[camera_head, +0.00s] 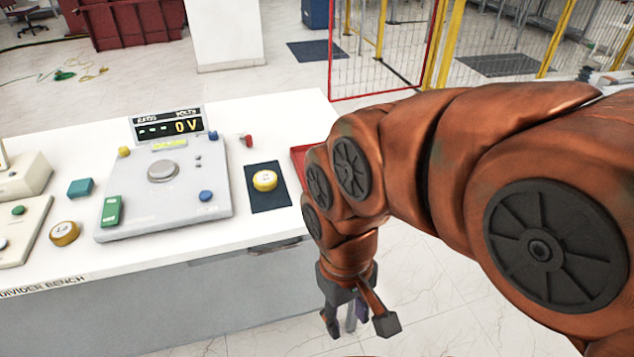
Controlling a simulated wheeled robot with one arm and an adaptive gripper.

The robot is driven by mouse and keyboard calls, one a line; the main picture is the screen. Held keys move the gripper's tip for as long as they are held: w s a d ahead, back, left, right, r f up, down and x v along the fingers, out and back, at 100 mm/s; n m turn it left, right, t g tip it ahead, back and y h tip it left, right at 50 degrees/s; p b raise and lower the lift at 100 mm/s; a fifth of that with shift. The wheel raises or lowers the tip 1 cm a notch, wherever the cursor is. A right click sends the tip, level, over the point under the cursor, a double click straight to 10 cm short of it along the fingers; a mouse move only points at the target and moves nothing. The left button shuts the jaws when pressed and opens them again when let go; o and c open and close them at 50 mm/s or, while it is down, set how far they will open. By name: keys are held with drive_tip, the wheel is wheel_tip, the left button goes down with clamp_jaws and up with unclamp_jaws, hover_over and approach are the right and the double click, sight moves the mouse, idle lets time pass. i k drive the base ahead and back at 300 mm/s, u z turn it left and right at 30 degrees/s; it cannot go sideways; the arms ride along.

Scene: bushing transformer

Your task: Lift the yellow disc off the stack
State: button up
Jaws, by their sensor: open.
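The yellow disc (265,180) sits on top of a low stack on a dark mat (267,203) at the right part of the white bench. What lies beneath the disc is hard to make out. My gripper (358,325) hangs in front of the bench's front edge, over the floor, to the right of and nearer than the disc. It points down, its fingers are apart, and it is empty.
A grey instrument panel (210,217) with a display reading 0 V (168,125) stands left of the mat. A brass-coloured disc (64,233), a teal block (80,188) and a red tray (299,152), partly behind my arm, are on the bench. A yellow-framed fence (450,45) stands behind.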

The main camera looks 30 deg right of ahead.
sight(267, 180)
drive_tip(key=u, duration=0.25)
drive_tip(key=i, duration=0.95)
drive_tip(key=z, duration=0.65)
drive_tip(key=k, duration=1.1)
drive_tip(key=u, duration=1.25)
